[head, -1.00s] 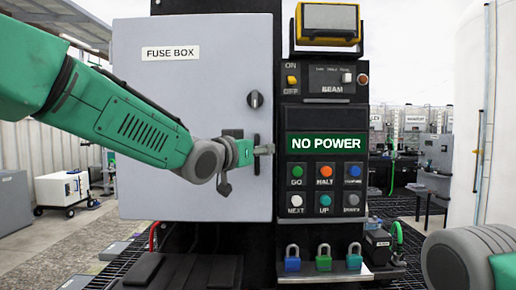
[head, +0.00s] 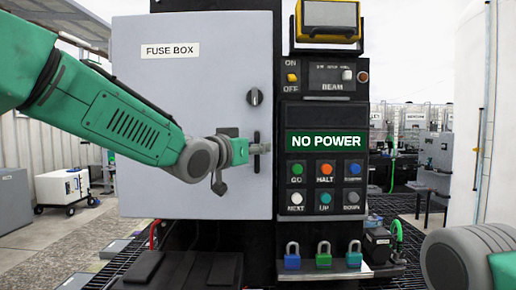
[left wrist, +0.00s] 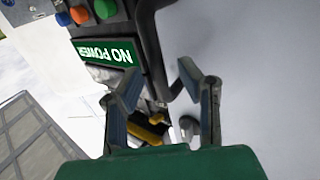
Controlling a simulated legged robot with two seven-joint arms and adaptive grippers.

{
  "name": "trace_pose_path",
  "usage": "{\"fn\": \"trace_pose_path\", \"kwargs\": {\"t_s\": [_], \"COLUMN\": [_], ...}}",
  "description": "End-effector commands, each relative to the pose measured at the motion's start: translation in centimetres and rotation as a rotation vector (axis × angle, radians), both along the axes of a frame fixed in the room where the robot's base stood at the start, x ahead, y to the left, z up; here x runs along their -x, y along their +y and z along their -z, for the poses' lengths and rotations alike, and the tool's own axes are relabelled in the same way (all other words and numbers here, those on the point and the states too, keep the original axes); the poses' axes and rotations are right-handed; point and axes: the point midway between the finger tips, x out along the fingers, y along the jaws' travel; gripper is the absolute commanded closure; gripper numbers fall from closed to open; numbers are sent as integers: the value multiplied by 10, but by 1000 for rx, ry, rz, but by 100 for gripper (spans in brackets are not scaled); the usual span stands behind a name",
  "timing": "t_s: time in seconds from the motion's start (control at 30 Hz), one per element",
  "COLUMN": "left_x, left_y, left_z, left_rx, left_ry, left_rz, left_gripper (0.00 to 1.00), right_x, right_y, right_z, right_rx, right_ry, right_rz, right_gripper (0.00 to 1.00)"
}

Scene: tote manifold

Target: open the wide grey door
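The wide grey door (head: 190,90) of the fuse box looks shut in the head view; it also fills the right of the left wrist view (left wrist: 255,75). It bears a "FUSE BOX" label, a dark round knob (head: 254,97) and, below it, an upright black handle (head: 256,136) near its right edge. My left gripper (head: 264,148) is at the handle, partly covering it. In the left wrist view my left gripper (left wrist: 160,88) has its fingers apart, with a dark bar between or just beyond them; I cannot tell whether they touch it. My right gripper is out of view.
Right of the door stands a black control panel with a green "NO POWER" sign (head: 326,141) and several coloured buttons. Padlocks (head: 323,255) stand on a ledge below. A yellow-framed unit (head: 327,22) sits on top. A white cylinder (head: 480,120) stands at the far right.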

Motion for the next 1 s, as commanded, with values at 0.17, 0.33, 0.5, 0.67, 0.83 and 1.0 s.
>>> {"fn": "trace_pose_path", "kwargs": {"t_s": [0.17,0.33,0.5,0.67,0.83,1.0], "left_x": [27,56,78,87,89,89], "left_y": [20,43,58,64,65,65], "left_z": [-1,-1,0,1,1,2], "left_rx": [3,4,4,3,2,2], "left_ry": [-1,1,1,1,0,2], "left_rz": [-2,-2,-2,-2,-1,-2], "left_gripper": [68,68,68,68,68,68], "right_x": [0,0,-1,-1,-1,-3], "right_y": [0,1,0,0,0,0], "right_z": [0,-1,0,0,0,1], "right_rx": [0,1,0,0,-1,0], "right_ry": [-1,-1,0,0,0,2], "right_rz": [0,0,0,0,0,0], "right_gripper": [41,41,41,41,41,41]}}
